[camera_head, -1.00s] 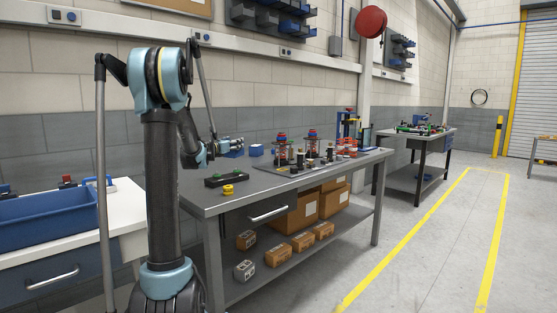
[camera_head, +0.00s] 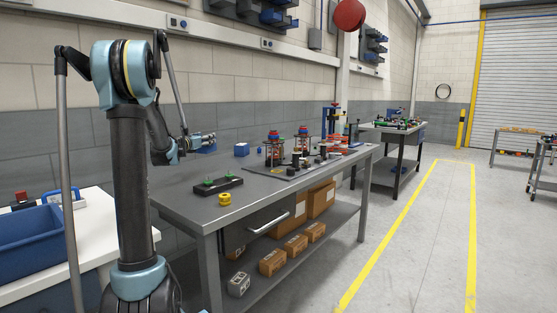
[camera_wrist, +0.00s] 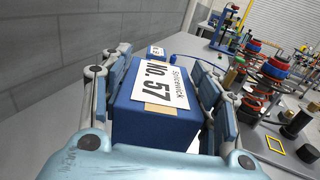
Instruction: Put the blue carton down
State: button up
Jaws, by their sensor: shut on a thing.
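The blue carton (camera_wrist: 155,100) has a white label reading "No. 57" and fills the middle of the wrist view. My gripper (camera_wrist: 168,90) is shut on it, with a finger along each side. In the head view my gripper (camera_head: 200,138) is over the back left of the grey workbench (camera_head: 184,195), with the carton (camera_head: 206,150) partly showing below it. I cannot tell whether the carton touches the bench top.
A smaller blue box (camera_head: 241,149) stands on the bench beyond the carton. A black block with green knobs (camera_head: 218,185) and a yellow part (camera_head: 225,199) lie nearer the front. A dark mat (camera_head: 290,172) with assembly parts is to the right. The wall runs close behind.

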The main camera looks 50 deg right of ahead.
jog(key=shift+w+a+f, duration=0.1)
jog(key=shift+w+a, duration=0.4)
jog(key=shift+a, duration=0.2)
notch_tip(320, 180, down, 10)
jog(key=shift+r, duration=0.1)
jog(key=o, duration=1.3)
jog(key=shift+o, duration=0.2)
jog(key=shift+a, duration=0.15)
jog(key=v, duration=1.2)
jog(key=shift+s, duration=0.2)
